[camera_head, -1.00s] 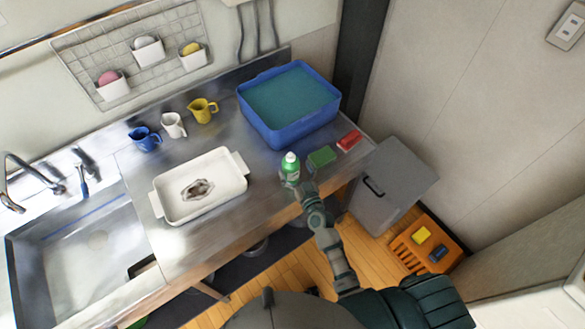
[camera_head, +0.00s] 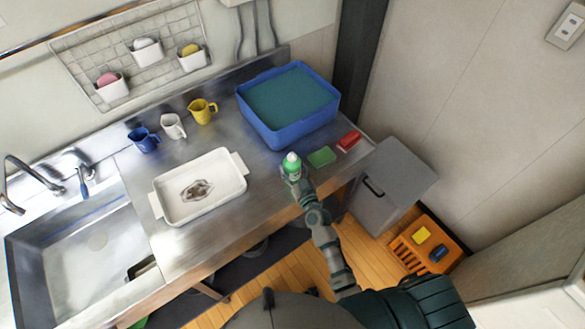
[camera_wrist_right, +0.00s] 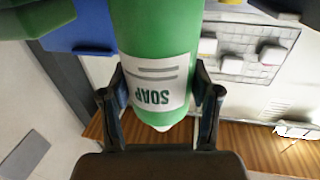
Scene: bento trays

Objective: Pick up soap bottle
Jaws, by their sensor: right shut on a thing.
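The soap bottle (camera_head: 291,163) is green with a white cap and stands out at the counter's front edge, right of the white tray, in the head view. In the right wrist view the soap bottle (camera_wrist_right: 158,45) fills the middle, with a white label reading SOAP. My right gripper (camera_head: 294,178) is shut on the bottle; its two fingers (camera_wrist_right: 163,105) press on both sides of the label area. The gripper hides the bottle's lower part in the head view. I cannot tell whether the bottle's base touches the counter. My left gripper is not in view.
A white tray (camera_head: 232,188) with a dark stain lies left of the bottle. A blue tub (camera_head: 275,136) of water stands behind. A green sponge (camera_head: 321,157) and a red sponge (camera_head: 349,140) lie to the right. Three cups, including a yellow one (camera_head: 202,110), stand further back left.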

